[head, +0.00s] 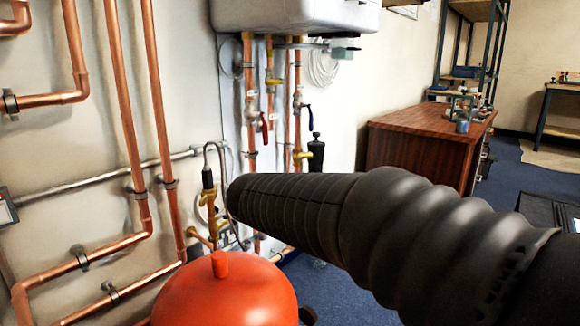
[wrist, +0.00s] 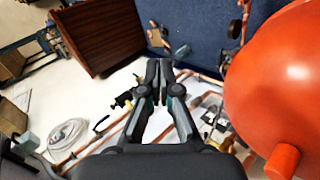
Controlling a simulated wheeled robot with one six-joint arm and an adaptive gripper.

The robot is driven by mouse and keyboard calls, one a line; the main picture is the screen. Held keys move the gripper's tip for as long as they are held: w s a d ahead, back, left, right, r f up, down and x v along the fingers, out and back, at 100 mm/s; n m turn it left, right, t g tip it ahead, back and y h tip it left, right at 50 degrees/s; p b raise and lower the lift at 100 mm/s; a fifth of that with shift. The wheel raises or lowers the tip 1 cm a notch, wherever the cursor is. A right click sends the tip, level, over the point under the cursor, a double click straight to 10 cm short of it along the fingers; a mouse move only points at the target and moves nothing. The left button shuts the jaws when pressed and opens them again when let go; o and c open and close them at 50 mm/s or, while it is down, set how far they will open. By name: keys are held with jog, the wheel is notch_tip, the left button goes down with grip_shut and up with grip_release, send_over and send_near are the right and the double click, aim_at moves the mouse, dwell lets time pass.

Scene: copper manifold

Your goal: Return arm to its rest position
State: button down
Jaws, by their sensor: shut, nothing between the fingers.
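My gripper (wrist: 158,80) shows in the wrist view at the middle, its two dark fingers closed together with nothing between them. In the head view my ribbed black arm crosses from the lower right toward the middle and hides what lies behind it; the gripper itself cannot be made out there. A red-orange rounded tank (head: 228,296) with a short stub on top stands at the bottom of the head view, left of my arm. It also fills the right side of the wrist view (wrist: 280,75), apart from my fingers.
Copper pipes (head: 160,105) run along the left wall. A white boiler unit (head: 290,12) hangs above pipes with red and blue valve handles. A brown wooden desk (head: 415,152) stands behind my arm, with shelving (head: 490,55) beyond.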

jog(key=s+d+m+g+y+p, duration=0.2)
jog(key=s+d+m+y, duration=0.1)
jog(key=s+d, duration=0.75)
jog(key=s+f+m+y+p, duration=0.2)
jog(key=s+f+m+y, duration=0.1)
jog(key=s, duration=1.1)
jog(key=shift+s+a+m+t+y, duration=0.15)
jog(key=shift+a+m+t+y, duration=0.2)
jog(key=shift+m, duration=0.35)
